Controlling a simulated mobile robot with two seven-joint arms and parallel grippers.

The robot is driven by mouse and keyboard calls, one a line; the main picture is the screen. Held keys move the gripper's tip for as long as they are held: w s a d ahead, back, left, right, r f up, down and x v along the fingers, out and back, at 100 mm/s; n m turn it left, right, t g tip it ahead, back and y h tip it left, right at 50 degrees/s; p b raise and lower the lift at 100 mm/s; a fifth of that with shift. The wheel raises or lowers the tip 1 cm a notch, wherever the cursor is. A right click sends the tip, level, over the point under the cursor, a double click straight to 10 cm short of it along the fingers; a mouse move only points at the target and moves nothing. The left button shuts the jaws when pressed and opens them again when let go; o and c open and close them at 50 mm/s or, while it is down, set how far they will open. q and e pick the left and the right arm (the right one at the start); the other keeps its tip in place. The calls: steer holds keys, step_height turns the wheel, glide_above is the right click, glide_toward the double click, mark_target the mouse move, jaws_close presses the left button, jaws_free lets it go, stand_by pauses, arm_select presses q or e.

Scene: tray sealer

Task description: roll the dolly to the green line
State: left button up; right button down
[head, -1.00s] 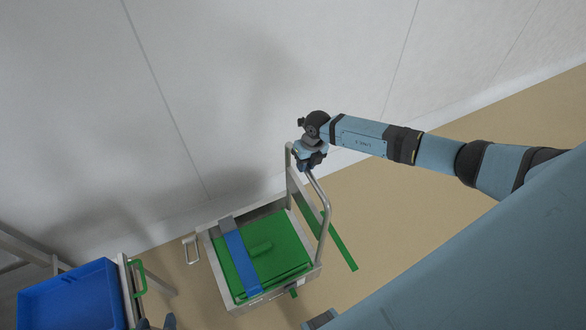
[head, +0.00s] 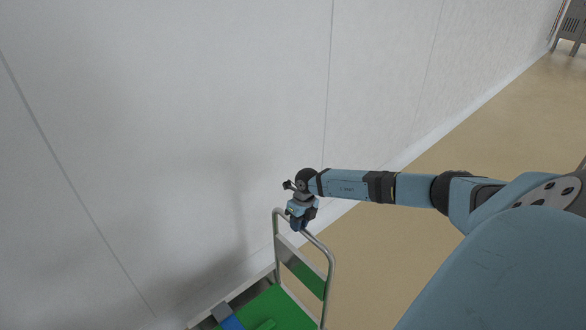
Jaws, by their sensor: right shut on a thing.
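The dolly's upright metal handle (head: 331,272) stands at the bottom centre of the head view. My left gripper is not in view.
A pale wall (head: 150,130) runs close along the dolly's left side. Tan floor (head: 440,180) lies open to the right and into the distance. A grey metal unit (head: 571,28) stands far off at the top right.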

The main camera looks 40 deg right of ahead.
steer(key=shift+d+r, duration=0.1)
steer(key=shift+d, duration=0.2)
steer(key=c, duration=1)
jaws_free()
steer(key=shift+d, duration=0.1)
steer(key=shift+o, duration=0.2)
step_height(320, 180, up, 14)
steer(key=d+b, duration=0.1)
steer(key=d, duration=0.1)
steer(key=shift+d+f, duration=0.25)
steer(key=shift+d, duration=0.05)
steer(key=shift+s, duration=0.1)
